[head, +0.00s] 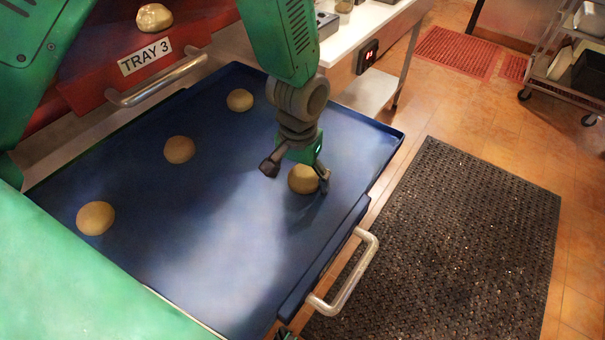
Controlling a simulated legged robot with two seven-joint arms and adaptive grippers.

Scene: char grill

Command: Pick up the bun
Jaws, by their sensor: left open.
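My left gripper (297,179) hangs over the blue tray (230,270) with its fingers spread. A round, pale tan bun (303,182) sits on the tray under it, close to the right finger and partly covered by the gripper. The left finger stands clear of the bun. I cannot tell if the right finger touches it. Three more buns lie on the tray: one at the back (239,100), one in the middle (179,149) and one at the left (96,218). A small dark and green piece at the bottom edge may be my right gripper (285,333).
The tray has a metal handle (352,272) on its right side. A red drawer front labelled TRAY 3 (145,57) with a bun (154,17) above it is at the upper left. A black mat (450,240) covers floor at right; a cart (570,75) stands beyond.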

